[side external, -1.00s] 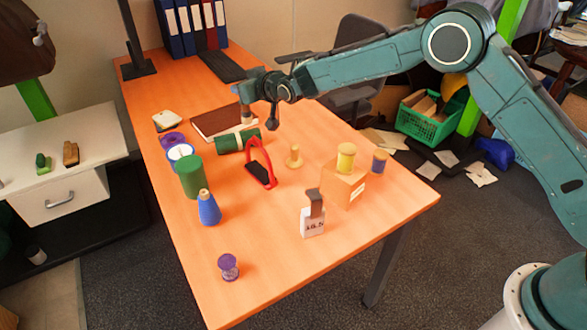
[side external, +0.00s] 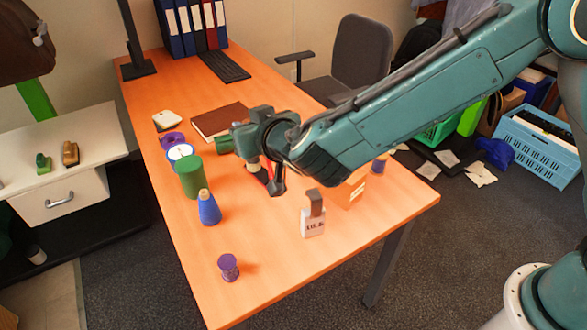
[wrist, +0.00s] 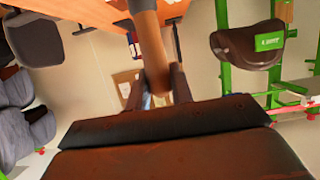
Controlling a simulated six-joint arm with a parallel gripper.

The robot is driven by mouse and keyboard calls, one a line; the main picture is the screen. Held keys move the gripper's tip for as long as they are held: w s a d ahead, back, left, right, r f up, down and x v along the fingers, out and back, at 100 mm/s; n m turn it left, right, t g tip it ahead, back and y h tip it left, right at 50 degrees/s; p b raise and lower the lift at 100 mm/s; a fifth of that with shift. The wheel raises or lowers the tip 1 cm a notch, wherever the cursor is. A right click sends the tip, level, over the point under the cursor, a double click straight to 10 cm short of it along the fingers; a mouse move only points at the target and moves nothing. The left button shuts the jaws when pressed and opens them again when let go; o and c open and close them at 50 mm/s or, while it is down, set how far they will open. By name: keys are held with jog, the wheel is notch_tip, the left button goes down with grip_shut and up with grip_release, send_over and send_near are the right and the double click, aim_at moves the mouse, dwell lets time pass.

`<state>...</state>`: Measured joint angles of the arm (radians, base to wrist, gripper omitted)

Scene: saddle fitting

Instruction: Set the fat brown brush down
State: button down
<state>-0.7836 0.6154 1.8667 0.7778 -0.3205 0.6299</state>
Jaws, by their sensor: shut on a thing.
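My gripper (wrist: 157,88) is shut on a thick brown, rounded thing (wrist: 151,45) that I take for the fat brown brush; it stands out between the two fingers in the wrist view. In the side view my gripper (side external: 255,150) hangs over the middle of the table, and a small pale part (side external: 253,164) of the held thing shows below it. My wrist hides most of the held thing there. I cannot tell how far its lower end is above the table.
The orange table (side external: 180,240) holds a green cylinder (side external: 191,178), a blue cone (side external: 209,208), a purple spool (side external: 228,267) and a grey-topped white block (side external: 313,222). The red frame (side external: 268,177) is mostly hidden behind my wrist. A brown book (side external: 218,121) lies behind.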

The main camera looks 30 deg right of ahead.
notch_tip(320, 180, down, 16)
dwell(0.8)
jog(key=shift+f, duration=0.15)
jog(key=shift+f, duration=1.85)
jog(key=shift+f, duration=0.15)
jog(key=c, duration=1.2)
grip_release()
jog(key=shift+c, duration=0.2)
jog(key=v, duration=1.2)
jog(key=shift+r, duration=0.25)
